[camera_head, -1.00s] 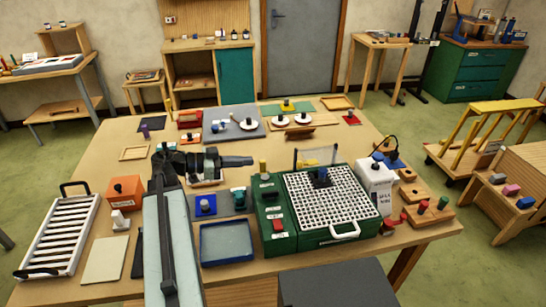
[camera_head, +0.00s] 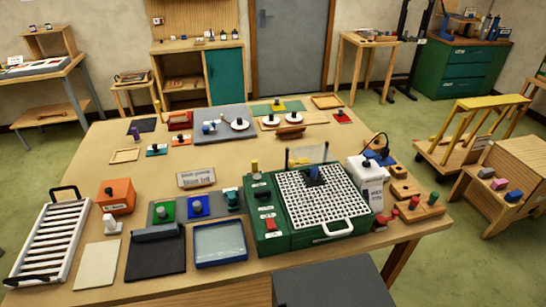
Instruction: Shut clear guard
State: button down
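The green machine (camera_head: 271,244) stands at the front right of the table, with a white perforated grid on its top. A clear upright panel (camera_head: 309,154), which looks like the clear guard, stands raised at the back edge of the grid. A dark blue block with a knob (camera_head: 314,176) sits on the grid in front of the panel. A red switch (camera_head: 270,224) and dark knobs are on the machine's left part. A white handle (camera_head: 340,228) is on its front edge. My gripper is not in view.
A white slatted rack (camera_head: 48,240) is at the far left. The table's middle is mostly clear.

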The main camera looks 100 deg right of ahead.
aim_at(291, 164)
jog(key=z, duration=0.5)
jog(key=k, duration=0.75)
jog(key=z, duration=0.3)
jog(key=i, duration=0.5)
jog(key=u, duration=0.05)
